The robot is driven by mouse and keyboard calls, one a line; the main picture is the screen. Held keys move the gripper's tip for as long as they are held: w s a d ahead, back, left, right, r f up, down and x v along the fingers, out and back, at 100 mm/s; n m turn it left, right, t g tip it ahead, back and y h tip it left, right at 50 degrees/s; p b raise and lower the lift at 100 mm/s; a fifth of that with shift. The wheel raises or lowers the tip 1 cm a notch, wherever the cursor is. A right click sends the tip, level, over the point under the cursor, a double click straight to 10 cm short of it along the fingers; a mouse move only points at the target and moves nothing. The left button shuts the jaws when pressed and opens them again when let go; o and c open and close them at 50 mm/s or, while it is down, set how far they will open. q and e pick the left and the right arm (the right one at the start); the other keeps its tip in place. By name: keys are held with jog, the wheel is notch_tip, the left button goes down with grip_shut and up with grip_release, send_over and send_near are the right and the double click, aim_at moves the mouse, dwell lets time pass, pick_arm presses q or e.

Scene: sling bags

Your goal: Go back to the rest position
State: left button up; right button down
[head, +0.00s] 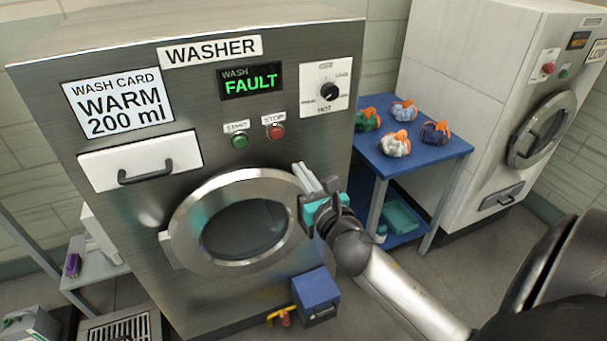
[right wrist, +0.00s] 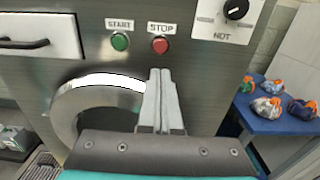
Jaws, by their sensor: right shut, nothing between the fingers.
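My right gripper (head: 308,178) is in front of the washer (head: 330,130), near the upper right of its round door (head: 190,215). Its fingers are together with nothing between them. In the right wrist view the shut fingers (right wrist: 161,95) point up toward the red stop button (right wrist: 160,45), apart from it as far as I can tell. The stop button (head: 276,132) and green start button (head: 239,141) show above the gripper in the head view. The display (head: 251,82) reads WASH FAULT. The dial (head: 328,91) points near HOT. My left gripper is not in view.
A blue table (head: 440,152) with several bundled bags stands right of the washer. A second white machine (head: 470,80) is behind it. A blue box (head: 316,293) is low at the washer's front. A grey bench (head: 95,268) with a purple item stands at left.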

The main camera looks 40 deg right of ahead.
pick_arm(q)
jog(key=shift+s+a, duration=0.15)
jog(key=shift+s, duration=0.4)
pick_arm(e)
jog(key=shift+s+a, duration=0.1)
jog(key=shift+s, duration=0.3)
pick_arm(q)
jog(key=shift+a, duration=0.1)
